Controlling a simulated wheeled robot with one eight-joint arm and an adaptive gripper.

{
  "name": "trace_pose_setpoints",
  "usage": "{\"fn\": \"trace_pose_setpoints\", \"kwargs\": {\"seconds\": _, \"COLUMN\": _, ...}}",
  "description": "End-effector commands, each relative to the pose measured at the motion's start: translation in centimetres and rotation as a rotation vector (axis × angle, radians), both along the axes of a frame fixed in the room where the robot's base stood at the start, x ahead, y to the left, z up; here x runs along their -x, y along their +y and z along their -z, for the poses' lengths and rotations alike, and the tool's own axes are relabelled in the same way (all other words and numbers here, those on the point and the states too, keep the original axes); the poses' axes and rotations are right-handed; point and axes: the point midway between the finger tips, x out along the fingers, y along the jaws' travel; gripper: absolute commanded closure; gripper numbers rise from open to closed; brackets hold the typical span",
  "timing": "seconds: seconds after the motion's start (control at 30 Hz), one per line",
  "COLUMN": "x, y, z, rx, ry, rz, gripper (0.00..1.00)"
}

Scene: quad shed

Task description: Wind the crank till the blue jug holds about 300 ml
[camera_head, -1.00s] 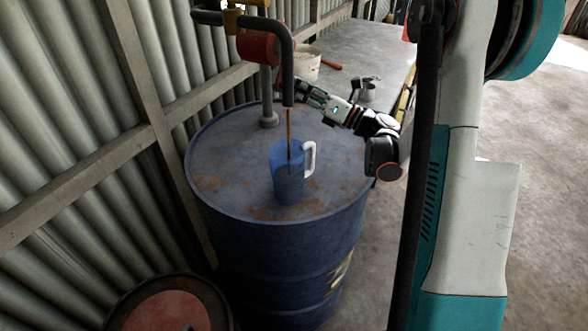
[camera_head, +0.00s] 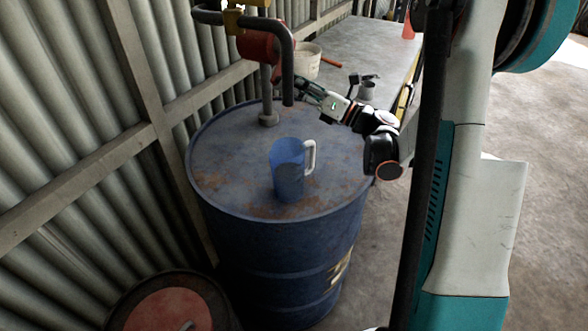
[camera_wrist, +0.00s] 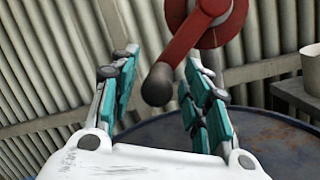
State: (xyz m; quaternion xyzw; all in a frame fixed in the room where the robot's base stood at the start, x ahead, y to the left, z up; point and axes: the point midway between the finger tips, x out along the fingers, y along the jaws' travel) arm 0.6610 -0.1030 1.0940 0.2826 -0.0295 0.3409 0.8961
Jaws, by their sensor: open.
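The blue jug (camera_head: 287,172) with a white handle stands upright on the blue drum's top, below the dark pump spout (camera_head: 288,80). No stream shows between spout and jug. The liquid level in the jug cannot be read. The red crank (camera_wrist: 190,38) with its dark knob handle (camera_wrist: 158,85) shows in the wrist view; the red pump body (camera_head: 258,47) shows in the head view. My gripper (camera_wrist: 161,65) is open, with its teal-padded fingers on either side of the knob handle. In the head view my gripper (camera_head: 303,87) is partly hidden behind the spout.
The blue drum (camera_head: 230,188) stands against a corrugated metal wall (camera_head: 60,130). A whitish bucket (camera_head: 306,60) is on the grey bench (camera_head: 365,45) behind it. A red round lid (camera_head: 165,312) is at lower left. Concrete floor is clear at right.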

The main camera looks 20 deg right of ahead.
Motion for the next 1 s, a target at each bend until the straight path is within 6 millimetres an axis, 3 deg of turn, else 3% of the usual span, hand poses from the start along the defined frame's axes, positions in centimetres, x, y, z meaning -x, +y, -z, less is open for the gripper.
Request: {"fn": "trace_pose_setpoints", "kwargs": {"seconds": 1.0, "x": 6.6, "y": -5.3, "z": 0.0, "rx": 0.001, "ry": 0.0, "rz": 0.003, "gripper": 0.57}}
